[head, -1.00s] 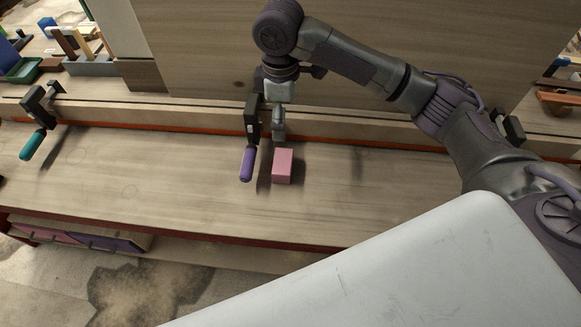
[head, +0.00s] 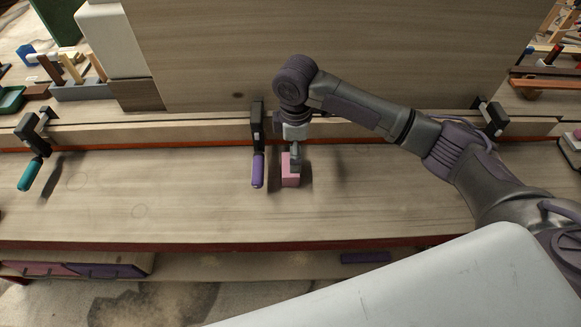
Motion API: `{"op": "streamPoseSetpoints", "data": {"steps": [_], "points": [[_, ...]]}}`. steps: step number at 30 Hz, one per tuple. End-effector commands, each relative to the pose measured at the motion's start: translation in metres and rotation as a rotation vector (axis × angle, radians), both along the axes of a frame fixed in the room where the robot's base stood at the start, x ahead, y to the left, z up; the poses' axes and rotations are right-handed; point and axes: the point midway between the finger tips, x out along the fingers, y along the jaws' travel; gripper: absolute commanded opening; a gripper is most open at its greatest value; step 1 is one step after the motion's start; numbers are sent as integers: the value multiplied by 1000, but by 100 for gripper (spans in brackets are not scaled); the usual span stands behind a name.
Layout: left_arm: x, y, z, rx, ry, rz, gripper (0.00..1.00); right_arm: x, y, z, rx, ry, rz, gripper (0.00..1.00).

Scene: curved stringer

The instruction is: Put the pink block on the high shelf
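The pink block (head: 289,179) sits on the wooden bench top (head: 200,205), close to its back edge. My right gripper (head: 296,168) comes down from above, with its fingers at the top and right side of the block and hiding part of it. I cannot tell whether the fingers touch the block or how far apart they are. My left gripper is not in view. No high shelf can be clearly made out.
A clamp with a purple handle (head: 258,171) stands just left of the block. A teal-handled clamp (head: 31,173) is at the far left, another clamp (head: 493,116) at the right. A tall wooden panel (head: 220,60) rises behind. The bench's left half is mostly clear.

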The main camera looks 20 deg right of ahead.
Motion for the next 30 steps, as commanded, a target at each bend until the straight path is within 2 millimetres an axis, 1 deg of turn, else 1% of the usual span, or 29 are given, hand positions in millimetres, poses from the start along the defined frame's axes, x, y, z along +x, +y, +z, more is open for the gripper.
{"op": "streamPoseSetpoints", "data": {"steps": [4, 8, 9, 12, 15, 20, 21, 23, 30], "points": [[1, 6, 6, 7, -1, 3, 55, -2, 2, -13, -1, 3, 1, 100], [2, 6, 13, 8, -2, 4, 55, -4, 7, -33, -1, 3, 1, 100], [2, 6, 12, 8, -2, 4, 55, -4, 6, -39, -1, 3, 0, 100], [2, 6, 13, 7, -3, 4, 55, -4, 6, -49, -2, 2, 1, 100], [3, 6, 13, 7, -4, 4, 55, -3, 6, -53, 0, 0, 1, 100], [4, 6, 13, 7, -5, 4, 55, -3, 6, -53, 0, -1, 1, 100], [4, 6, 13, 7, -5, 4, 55, -3, 6, -53, 0, -1, 1, 97], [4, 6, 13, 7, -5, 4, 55, -3, 6, -53, 0, -1, 1, 87], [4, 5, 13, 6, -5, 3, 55, -3, 6, -53, 0, -1, 1, 47]]}}
